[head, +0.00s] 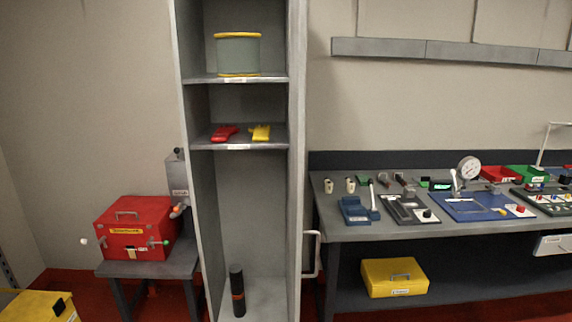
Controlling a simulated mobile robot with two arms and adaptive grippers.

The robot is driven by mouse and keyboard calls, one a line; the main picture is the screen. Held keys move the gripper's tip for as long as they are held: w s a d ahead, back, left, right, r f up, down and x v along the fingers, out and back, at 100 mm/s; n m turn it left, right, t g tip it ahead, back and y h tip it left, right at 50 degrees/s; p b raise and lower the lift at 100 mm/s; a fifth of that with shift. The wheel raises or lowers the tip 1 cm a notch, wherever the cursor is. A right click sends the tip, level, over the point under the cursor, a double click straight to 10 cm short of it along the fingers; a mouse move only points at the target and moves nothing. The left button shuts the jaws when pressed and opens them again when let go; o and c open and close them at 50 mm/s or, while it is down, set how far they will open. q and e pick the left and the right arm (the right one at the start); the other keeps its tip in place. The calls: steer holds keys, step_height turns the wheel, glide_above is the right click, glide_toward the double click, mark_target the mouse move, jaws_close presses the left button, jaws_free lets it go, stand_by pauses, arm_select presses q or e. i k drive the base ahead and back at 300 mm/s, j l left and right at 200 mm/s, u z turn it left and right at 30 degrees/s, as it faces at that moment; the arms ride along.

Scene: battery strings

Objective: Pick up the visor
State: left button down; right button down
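The visor appears to be the grey-green translucent curved piece (239,55) with a yellow band along its top and a yellow strip at its bottom. It stands upright on the top visible shelf (270,79) of the tall grey cabinet in the head view, above a small white label. Nothing touches it from the front. Neither of my grippers shows in this view.
Red gloves (223,133) and yellow gloves (260,132) lie on the shelf below. A dark cylinder (237,290) stands at the cabinet bottom. A red box (134,228) sits on a small table at left. A workbench (420,232) with tools stands at right.

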mark_target(238, 55)
steer(key=i+l+u, duration=0.15)
steer(key=l, duration=0.2)
steer(key=i+l+u, duration=0.1)
steer(key=l, duration=0.25)
steer(key=i+l+u, duration=0.15)
steer(key=l, duration=0.2)
steer(key=l+u, duration=0.15)
steer(key=l, duration=0.25)
steer(key=i+j, duration=0.25)
steer(key=i, duration=0.25)
steer(key=i+j, duration=0.2)
steer(key=i, duration=0.25)
